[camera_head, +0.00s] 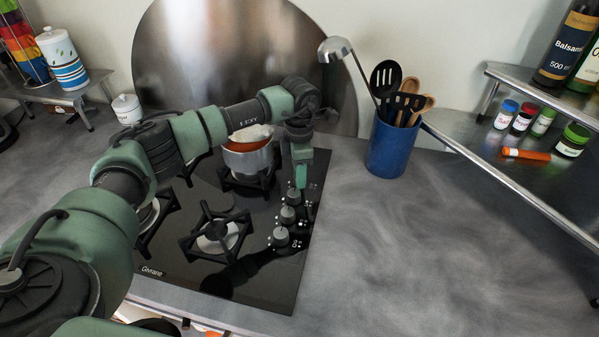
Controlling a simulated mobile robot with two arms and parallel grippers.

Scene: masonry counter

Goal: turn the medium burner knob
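The black glass cooktop (262,285) has a row of grey knobs along its right side. The nearest knob (281,237), a middle knob (287,215) and a farther knob (294,197) are visible. I cannot tell from their markings which one is for the medium burner. My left gripper (300,182) points down at the far end of the row, just above or beside the farther knob. Contact with it cannot be made out. The gap between its fingers is not clear from this angle. My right gripper is out of view.
A pot of orange-red food (248,158) stands on a back burner, behind my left arm. A front burner (220,237) is bare. A blue utensil holder (389,150) stands right of the cooktop. A metal shelf (470,140) holds jars. The right counter is clear.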

